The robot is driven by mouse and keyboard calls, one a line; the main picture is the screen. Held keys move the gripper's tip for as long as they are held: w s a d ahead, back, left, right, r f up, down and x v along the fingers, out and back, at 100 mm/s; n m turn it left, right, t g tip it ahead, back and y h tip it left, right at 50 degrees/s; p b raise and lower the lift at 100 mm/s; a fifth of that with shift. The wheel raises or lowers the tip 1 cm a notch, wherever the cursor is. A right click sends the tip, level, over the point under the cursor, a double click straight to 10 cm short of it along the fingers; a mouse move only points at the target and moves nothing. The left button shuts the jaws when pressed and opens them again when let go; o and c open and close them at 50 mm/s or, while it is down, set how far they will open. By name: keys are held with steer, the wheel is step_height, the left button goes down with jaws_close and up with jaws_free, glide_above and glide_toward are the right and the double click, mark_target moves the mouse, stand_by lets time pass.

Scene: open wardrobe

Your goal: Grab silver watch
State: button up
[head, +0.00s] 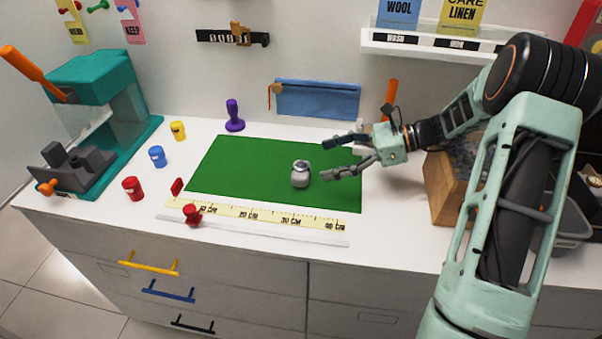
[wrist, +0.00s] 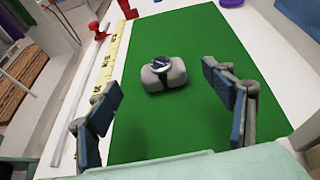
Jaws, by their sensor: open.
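The silver watch (head: 301,165) is wrapped around a small grey cushion (head: 299,181) that sits on the green mat (head: 240,165). In the wrist view the watch (wrist: 160,64) shows its dark round face on top of the cushion (wrist: 176,76). My gripper (head: 324,158) is open and empty, to the right of the watch and pointing left toward it. In the wrist view its two fingers (wrist: 162,108) are spread wide, with the watch ahead between them and apart from both.
A yellow ruler strip (head: 260,215) and a red knob (head: 192,214) lie along the mat's front edge. A purple stamp (head: 234,116) and blue pouch (head: 317,99) are behind. A wooden box (head: 442,190) stands under my arm. Small coloured jars (head: 157,156) stand left. The mat around the cushion is clear.

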mark_target(301, 165)
steer(key=x, duration=0.6)
steer(key=shift+a+f, duration=0.1)
steer(key=shift+a, duration=0.05)
steer(key=shift+c, duration=0.5)
steer(key=c, duration=1.2)
